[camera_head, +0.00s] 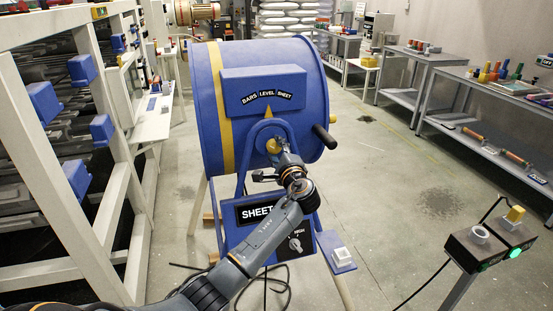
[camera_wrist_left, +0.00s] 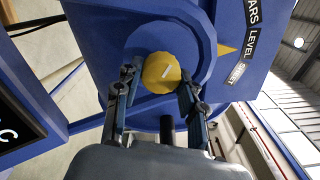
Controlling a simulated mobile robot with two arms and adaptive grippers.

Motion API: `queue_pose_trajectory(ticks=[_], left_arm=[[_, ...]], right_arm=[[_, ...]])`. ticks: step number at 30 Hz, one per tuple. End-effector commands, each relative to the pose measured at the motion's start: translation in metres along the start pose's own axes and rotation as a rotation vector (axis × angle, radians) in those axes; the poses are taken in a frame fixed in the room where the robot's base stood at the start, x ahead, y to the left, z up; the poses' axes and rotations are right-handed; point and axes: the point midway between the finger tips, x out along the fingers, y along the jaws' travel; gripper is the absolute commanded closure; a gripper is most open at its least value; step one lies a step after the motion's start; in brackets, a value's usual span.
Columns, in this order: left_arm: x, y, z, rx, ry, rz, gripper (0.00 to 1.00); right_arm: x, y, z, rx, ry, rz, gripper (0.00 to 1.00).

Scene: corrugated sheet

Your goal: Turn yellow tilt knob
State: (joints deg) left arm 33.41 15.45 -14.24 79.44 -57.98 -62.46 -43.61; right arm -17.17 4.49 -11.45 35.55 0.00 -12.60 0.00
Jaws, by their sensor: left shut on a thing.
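The yellow tilt knob (camera_head: 272,146) is on the front of the blue drum machine (camera_head: 312,85), below a label plate reading BARS, LEVEL, SHEET. A yellow pointer (camera_head: 268,112) stands above the knob and points at LEVEL. My left gripper (camera_head: 277,155) reaches up to the knob and partly covers it. In the left wrist view the round yellow knob (camera_wrist_left: 160,72) sits between the two fingers of the left gripper (camera_wrist_left: 157,82), which are shut on its sides. A small pale mark shows on the knob's face. My right gripper is in neither view.
A black handle (camera_head: 325,137) sticks out right of the knob. A control stand (camera_head: 490,240) is at the lower right. A rack (camera_head: 60,130) stands left; the right floor is mostly clear.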

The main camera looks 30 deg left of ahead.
Motion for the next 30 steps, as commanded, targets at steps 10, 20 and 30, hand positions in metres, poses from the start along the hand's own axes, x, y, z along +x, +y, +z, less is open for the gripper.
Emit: queue_pose_trajectory(ticks=[10, 20, 30], left_arm=[[-0.001, 0.004, -0.003, -0.321, 0.001, 0.002, 0.91], [0.000, 0.001, -0.002, -0.534, 0.002, 0.002, 0.91], [0.000, -0.001, -0.001, -0.622, 0.002, 0.003, 0.91]], right_arm=[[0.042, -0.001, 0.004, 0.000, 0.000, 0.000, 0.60], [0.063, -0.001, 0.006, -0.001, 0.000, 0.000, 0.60], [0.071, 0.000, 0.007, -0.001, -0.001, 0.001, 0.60]])
